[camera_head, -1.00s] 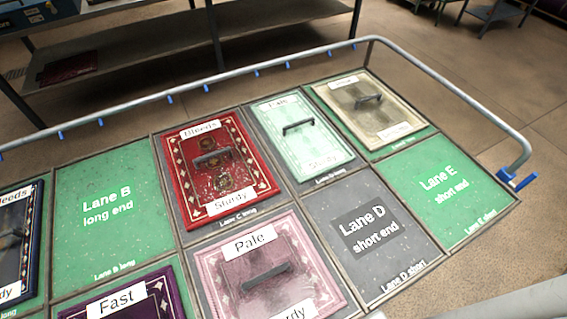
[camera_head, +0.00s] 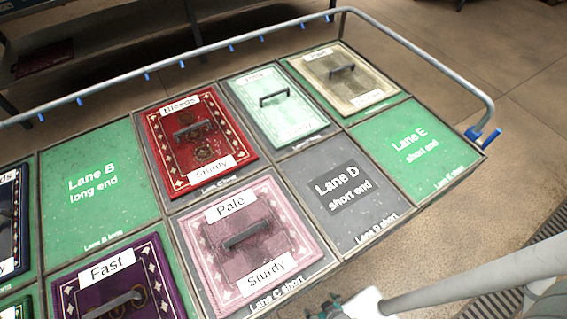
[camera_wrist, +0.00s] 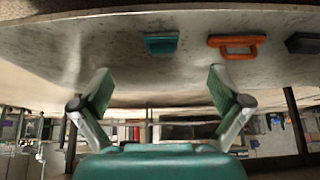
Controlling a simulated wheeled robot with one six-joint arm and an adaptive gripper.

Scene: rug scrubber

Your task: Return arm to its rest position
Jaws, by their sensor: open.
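My gripper (camera_wrist: 158,95) is open and empty in the wrist view, its two green-padded fingers spread wide. In the head view part of my arm shows at the lower right, and the fingers are not clear there. In front of the fingers in the wrist view is a pale speckled surface (camera_wrist: 110,45). On it are a teal block (camera_wrist: 161,44), an orange handle-shaped piece (camera_wrist: 236,42) and a dark block (camera_wrist: 303,43). None of them touches the fingers.
A railed table has lanes with handled rug panels: red (camera_head: 190,165), mint (camera_head: 275,122), cream (camera_head: 325,88), pink (camera_head: 220,287) and purple (camera_head: 75,295). Lane B (camera_head: 75,215), Lane D (camera_head: 312,165) and Lane E (camera_head: 445,170) are bare. Open floor (camera_head: 510,55) lies beyond the rail.

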